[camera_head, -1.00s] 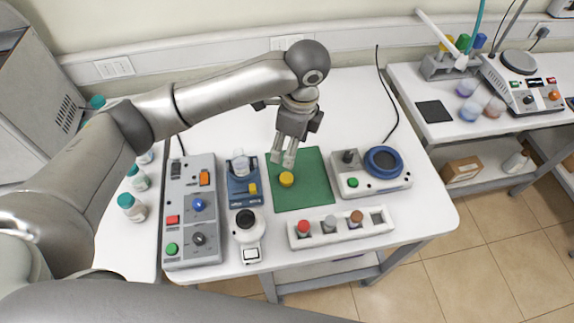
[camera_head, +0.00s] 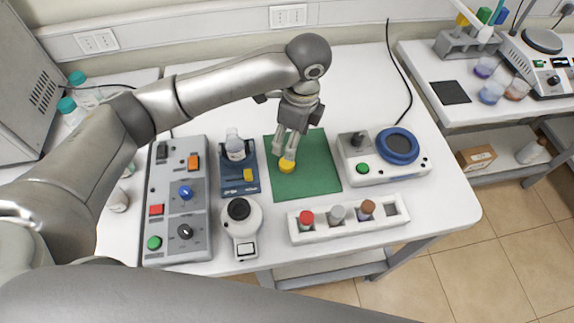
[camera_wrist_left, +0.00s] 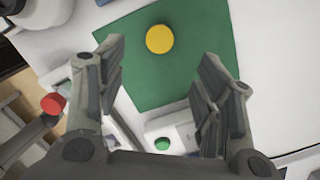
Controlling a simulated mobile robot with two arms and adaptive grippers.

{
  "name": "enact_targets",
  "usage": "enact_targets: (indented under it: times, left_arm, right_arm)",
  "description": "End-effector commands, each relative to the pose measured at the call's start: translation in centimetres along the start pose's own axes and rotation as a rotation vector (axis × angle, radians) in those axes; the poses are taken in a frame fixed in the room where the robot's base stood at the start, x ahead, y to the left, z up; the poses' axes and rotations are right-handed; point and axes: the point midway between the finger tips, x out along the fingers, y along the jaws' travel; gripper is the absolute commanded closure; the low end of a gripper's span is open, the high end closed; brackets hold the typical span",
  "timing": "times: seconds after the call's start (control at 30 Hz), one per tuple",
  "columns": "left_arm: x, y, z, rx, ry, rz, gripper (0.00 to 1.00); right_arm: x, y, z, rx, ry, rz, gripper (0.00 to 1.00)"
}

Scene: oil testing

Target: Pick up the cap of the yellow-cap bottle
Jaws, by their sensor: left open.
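The yellow cap (camera_head: 287,166) lies on the green mat (camera_head: 315,172) with no bottle under it that I can make out. My left gripper (camera_head: 285,150) is open and hangs just above the cap, its fingertips close to it. In the left wrist view the cap (camera_wrist_left: 159,38) is whole and uncovered, between the lines of the two spread fingers (camera_wrist_left: 160,62) but beyond their tips. A clear bottle (camera_head: 235,148) without a coloured cap stands in the blue device (camera_head: 238,178) left of the mat. My right gripper is not in view.
A white rack (camera_head: 345,232) with red-, grey- and brown-capped bottles and one empty slot stands in front of the mat. A device with a blue ring (camera_head: 398,146) is right of it. A grey control box (camera_head: 178,215) and white instrument (camera_head: 242,222) are left.

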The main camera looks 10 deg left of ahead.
Motion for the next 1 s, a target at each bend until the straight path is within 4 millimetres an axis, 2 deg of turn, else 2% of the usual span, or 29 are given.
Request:
enact_targets:
  times: [0.2,0.47,0.6,0.7,0.83,1.0]
  left_arm:
    - [3.4,0.1,0.1,-0.002,-0.001,0.004,0.39]
    - [5.5,0.0,0.0,-0.002,-0.001,0.003,0.39]
    - [7.5,0.0,-0.2,-0.001,-0.002,0.005,0.39]
    - [9.0,-0.1,-0.2,-0.001,0.000,0.003,0.39]
    - [10.0,-0.1,-0.2,0.000,-0.001,0.000,0.39]
    - [10.2,-0.1,-0.2,0.001,-0.001,-0.001,0.39]
  right_arm:
    - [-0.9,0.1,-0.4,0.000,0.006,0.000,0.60]
    - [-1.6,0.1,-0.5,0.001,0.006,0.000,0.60]
    - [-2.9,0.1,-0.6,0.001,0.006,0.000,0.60]
    - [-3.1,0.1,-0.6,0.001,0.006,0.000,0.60]
    - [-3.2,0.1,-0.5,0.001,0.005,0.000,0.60]
    - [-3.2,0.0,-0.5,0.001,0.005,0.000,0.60]
